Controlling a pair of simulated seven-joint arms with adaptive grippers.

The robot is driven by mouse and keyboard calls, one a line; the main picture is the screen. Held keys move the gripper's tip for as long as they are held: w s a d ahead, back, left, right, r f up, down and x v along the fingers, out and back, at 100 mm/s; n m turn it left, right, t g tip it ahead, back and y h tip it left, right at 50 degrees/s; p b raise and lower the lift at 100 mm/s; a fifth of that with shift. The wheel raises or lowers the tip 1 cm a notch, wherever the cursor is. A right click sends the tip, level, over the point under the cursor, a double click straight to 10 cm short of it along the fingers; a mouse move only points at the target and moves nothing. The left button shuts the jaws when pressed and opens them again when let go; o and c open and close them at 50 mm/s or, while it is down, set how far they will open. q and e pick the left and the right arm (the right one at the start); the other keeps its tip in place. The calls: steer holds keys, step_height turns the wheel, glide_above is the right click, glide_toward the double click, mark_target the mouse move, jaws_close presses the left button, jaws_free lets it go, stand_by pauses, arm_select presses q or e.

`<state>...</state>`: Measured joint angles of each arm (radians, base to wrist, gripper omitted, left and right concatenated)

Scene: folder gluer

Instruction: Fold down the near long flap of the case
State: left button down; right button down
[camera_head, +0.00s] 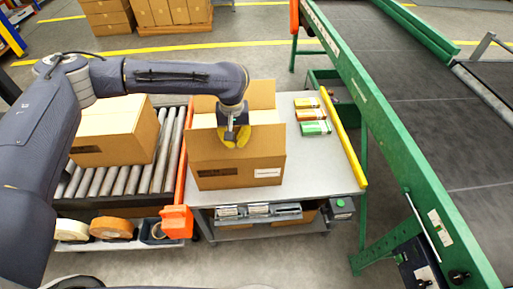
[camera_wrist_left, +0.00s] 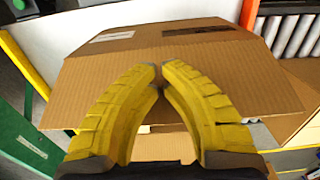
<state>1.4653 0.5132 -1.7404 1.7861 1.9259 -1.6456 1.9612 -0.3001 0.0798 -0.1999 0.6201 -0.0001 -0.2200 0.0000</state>
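The open brown case (camera_head: 238,176) stands on the grey table. Its near long flap (camera_head: 212,147) stands up from the near wall and hides part of the inside. In the left wrist view the near flap (camera_wrist_left: 100,88) is a broad panel below the crease, with the labelled wall above it. My left gripper (camera_head: 237,136) has yellow fingers at the flap's top edge. In its wrist view the left gripper (camera_wrist_left: 160,75) has its fingertips together with nothing between them, in front of the flap. Contact with the flap is unclear. My right gripper is out of view.
Several small cartons (camera_head: 311,115) lie on the table (camera_head: 335,178) right of the case. A yellow rail (camera_head: 343,139) and green conveyor (camera_head: 420,100) stand further right. Another box (camera_head: 100,140) sits on the roller conveyor (camera_head: 168,150) at left, past an orange post (camera_head: 177,220).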

arm_select(q)
steer(key=shift+w+a, duration=0.1)
steer(key=shift+w, duration=0.6)
steer(key=shift+w, duration=0.1)
